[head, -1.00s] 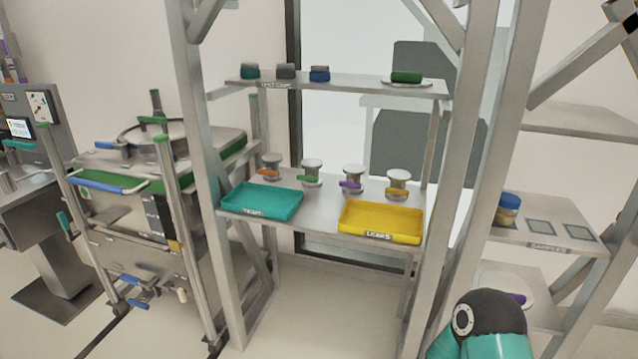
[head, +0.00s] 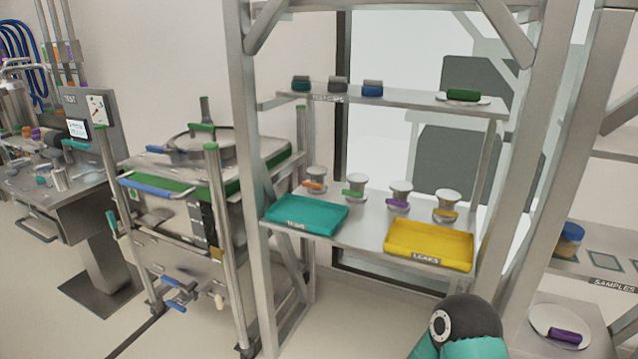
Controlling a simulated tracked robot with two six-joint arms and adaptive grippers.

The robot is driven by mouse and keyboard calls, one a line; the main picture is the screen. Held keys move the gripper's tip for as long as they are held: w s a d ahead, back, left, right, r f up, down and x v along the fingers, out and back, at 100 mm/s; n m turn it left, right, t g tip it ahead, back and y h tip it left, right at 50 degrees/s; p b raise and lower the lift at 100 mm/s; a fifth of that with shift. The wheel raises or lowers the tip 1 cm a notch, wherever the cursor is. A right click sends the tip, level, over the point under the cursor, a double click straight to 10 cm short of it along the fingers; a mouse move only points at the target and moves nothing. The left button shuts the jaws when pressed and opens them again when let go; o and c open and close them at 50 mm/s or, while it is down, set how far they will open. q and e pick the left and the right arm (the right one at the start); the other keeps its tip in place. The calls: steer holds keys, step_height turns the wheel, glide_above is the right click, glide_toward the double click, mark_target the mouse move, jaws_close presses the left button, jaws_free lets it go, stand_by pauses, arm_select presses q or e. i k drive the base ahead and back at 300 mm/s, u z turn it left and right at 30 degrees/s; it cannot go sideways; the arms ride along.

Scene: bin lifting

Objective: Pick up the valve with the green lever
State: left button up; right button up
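The valve with the green lever (head: 356,187) stands upright on the middle shelf (head: 365,228) of the rack. It is a silver body with a round top, and its green lever sticks out low at the front left. It is second from the left in a row of valves, between the orange-lever valve (head: 316,179) and the purple-lever valve (head: 400,194). A teal and black part of my arm shows at the bottom right, well short of the shelf. Neither gripper's fingers are in view.
A teal tray (head: 306,229) and a yellow tray (head: 428,262) labelled LEAKS lie along the shelf's front. The yellow-lever valve (head: 446,204) stands at the right. Rack posts (head: 255,200) flank the shelf. A metal tank cart (head: 190,190) stands left of the rack.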

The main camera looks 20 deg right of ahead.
mark_target(356, 194)
steer(key=u, duration=0.1)
steer(key=i, duration=1.25)
steer(key=z, duration=0.5)
